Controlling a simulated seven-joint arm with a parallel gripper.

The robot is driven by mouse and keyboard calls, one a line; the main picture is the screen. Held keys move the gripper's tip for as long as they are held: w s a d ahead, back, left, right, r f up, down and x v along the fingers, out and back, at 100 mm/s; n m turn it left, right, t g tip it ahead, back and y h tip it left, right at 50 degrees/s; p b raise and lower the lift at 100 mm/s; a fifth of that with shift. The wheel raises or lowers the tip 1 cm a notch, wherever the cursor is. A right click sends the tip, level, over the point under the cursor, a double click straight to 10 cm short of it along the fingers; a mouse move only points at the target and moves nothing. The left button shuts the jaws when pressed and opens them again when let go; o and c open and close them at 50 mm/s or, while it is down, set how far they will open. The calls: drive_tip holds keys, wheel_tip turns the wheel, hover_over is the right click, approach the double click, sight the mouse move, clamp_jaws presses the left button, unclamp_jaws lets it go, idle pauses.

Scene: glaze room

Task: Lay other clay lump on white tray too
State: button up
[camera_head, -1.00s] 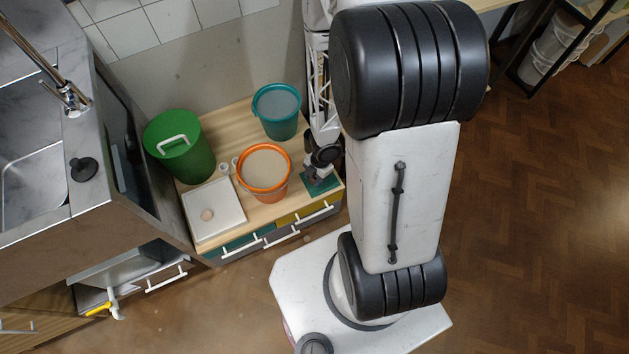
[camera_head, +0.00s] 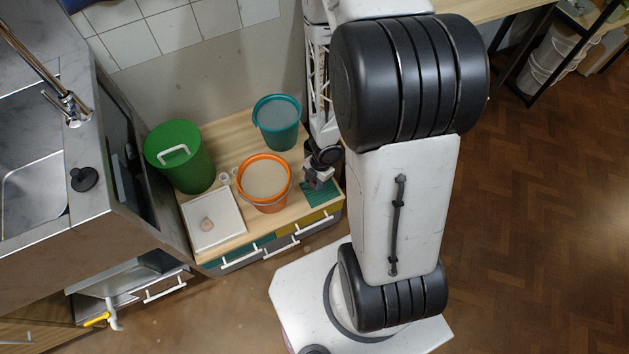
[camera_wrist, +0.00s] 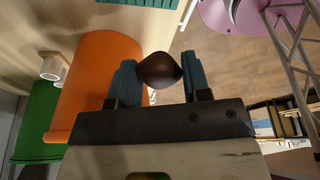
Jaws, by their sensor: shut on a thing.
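A pale pinkish clay lump (camera_head: 207,224) lies on the white tray (camera_head: 230,233) at the left front of the wooden cabinet top. My gripper (camera_head: 318,178) is over the cabinet's right end, close to the teal ribbed mat (camera_head: 322,196). In the wrist view my gripper (camera_wrist: 161,76) is shut on a dark brown clay lump (camera_wrist: 158,68), which sits between the two blue-grey fingers. The held lump cannot be made out in the head view. The mat also shows at the top edge of the wrist view (camera_wrist: 150,3).
An orange bucket (camera_head: 265,203) stands between my gripper and the tray. A teal bucket (camera_head: 277,137) is behind it. A tall green bin (camera_head: 180,160) stands behind the tray, with small white cups (camera_head: 224,178) beside it. The sink counter (camera_head: 85,235) rises at the left.

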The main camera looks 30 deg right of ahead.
drive_tip(key=shift+w, duration=0.15)
idle(0.3)
drive_tip(key=w+a+r+n, duration=0.1)
drive_tip(key=w+a+r, duration=0.25)
drive_tip(key=w, duration=0.35)
drive_tip(key=w+a+r+n, duration=0.1)
drive_tip(key=w+a+r, duration=0.1)
drive_tip(key=w+a, duration=0.35)
drive_tip(key=w+a+r+n, duration=0.1)
drive_tip(key=w+a+r, duration=0.15)
drive_tip(key=w, duration=0.55)
drive_tip(key=s+a+f, duration=0.2)
drive_tip(key=s+a, duration=0.1)
drive_tip(key=a, duration=0.5)
drive_tip(key=s+a+f+n, duration=0.1)
drive_tip(key=s+a+f, duration=0.1)
drive_tip(key=a, duration=0.6)
drive_tip(key=s+a+f+n+g, duration=0.1)
drive_tip(key=s+a, duration=0.3)
drive_tip(key=a, duration=0.4)
drive_tip(key=shift+s+f+h, duration=0.25)
drive_tip(key=shift+f+h, duration=0.15)
drive_tip(key=shift+a+f, duration=0.1)
drive_tip(key=shift+f, duration=2.85)
